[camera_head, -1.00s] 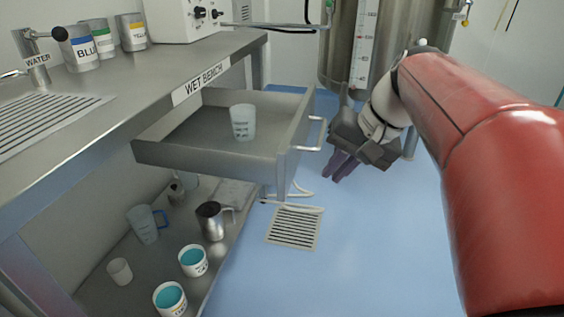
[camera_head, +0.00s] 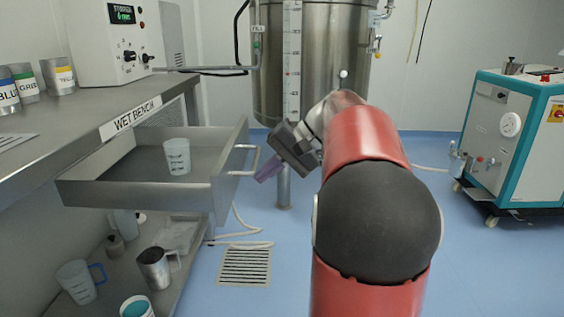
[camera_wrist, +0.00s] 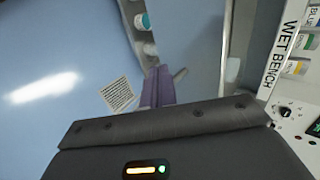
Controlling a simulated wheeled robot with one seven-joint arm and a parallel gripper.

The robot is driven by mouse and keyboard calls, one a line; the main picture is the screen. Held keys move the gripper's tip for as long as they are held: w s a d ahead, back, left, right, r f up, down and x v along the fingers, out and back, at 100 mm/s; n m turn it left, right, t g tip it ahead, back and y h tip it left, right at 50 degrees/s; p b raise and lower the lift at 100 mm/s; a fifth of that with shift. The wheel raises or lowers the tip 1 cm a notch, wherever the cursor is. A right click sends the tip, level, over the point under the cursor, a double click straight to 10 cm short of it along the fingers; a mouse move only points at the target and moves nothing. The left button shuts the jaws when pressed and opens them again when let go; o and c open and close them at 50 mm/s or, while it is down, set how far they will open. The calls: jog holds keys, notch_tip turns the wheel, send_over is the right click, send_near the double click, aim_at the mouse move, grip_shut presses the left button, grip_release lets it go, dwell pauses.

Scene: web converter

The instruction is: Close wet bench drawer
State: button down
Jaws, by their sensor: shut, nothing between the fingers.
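The wet bench drawer (camera_head: 140,196) is grey metal and stands pulled out from under the bench top, with a white cup (camera_head: 177,156) inside. Its bar handle (camera_head: 243,160) is on the front panel, facing right. My gripper (camera_head: 262,176) has purple fingers, shut and empty, pointing down and left. In the head view they are just right of the handle; I cannot tell whether they touch it. In the wrist view the shut fingers (camera_wrist: 158,86) show with the drawer (camera_wrist: 190,40) beyond them, and the cup (camera_wrist: 232,69) to the right.
The bench top (camera_head: 75,140) carries colour-labelled beakers and a control box (camera_head: 115,45). A lower shelf holds a metal jug (camera_head: 155,268) and a blue-handled jug (camera_head: 78,282). A steel tank (camera_head: 325,60) stands behind my gripper. A teal-and-white machine (camera_head: 515,135) stands right, with open blue floor before it.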

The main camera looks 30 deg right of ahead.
aim_at(230, 186)
jog(key=w+a, duration=0.1)
jog(key=a, duration=0.1)
jog(key=w+a, duration=0.1)
jog(key=a, duration=0.1)
jog(key=shift+w+f, duration=0.35)
jog(key=shift+f, duration=0.05)
jog(key=shift+a, duration=0.1)
jog(key=w+a+p, duration=0.2)
jog(key=w+a, duration=0.3)
jog(key=a, duration=0.2)
jog(key=w+a+p, duration=0.2)
jog(key=w+a, duration=0.3)
jog(key=a, duration=0.2)
jog(key=w+a+p, duration=0.2)
jog(key=w+a, duration=0.2)
jog(key=a, duration=0.3)
jog(key=shift+w+a, duration=0.4)
jog(key=shift+a+r, duration=0.1)
jog(key=shift+a, duration=0.05)
jog(key=shift+w+a, duration=0.1)
